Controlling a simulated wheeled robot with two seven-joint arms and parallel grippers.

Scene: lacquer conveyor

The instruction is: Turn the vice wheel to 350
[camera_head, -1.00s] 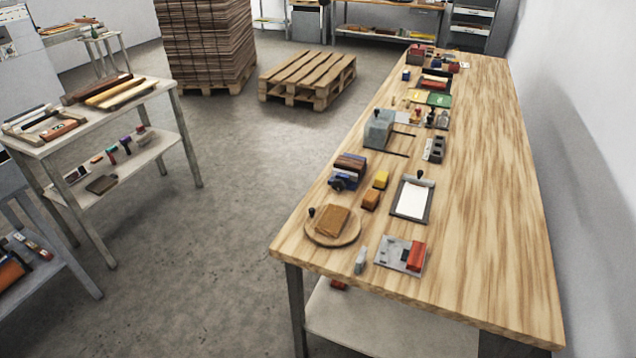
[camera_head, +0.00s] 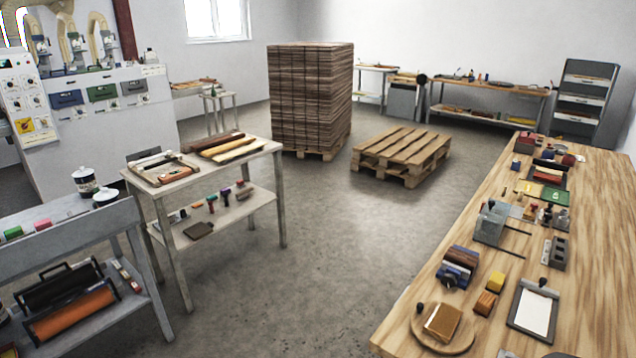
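A small blue device (camera_head: 458,266) with brown wooden pieces stands near the left edge of the long wooden bench (camera_head: 590,215) at the right; it looks like a vice. A dark round part shows low on its front, too small to tell if it is the wheel, and no number can be read. A grey block-shaped device (camera_head: 491,222) stands just behind it on the same bench.
A round wooden board (camera_head: 414,322), an orange block (camera_head: 485,303) and a clipboard (camera_head: 534,308) lie on the bench. A shelf table (camera_head: 262,150) and a lower grey bench (camera_head: 75,208) stand left. A pallet (camera_head: 402,157) lies behind. Grey floor between is clear.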

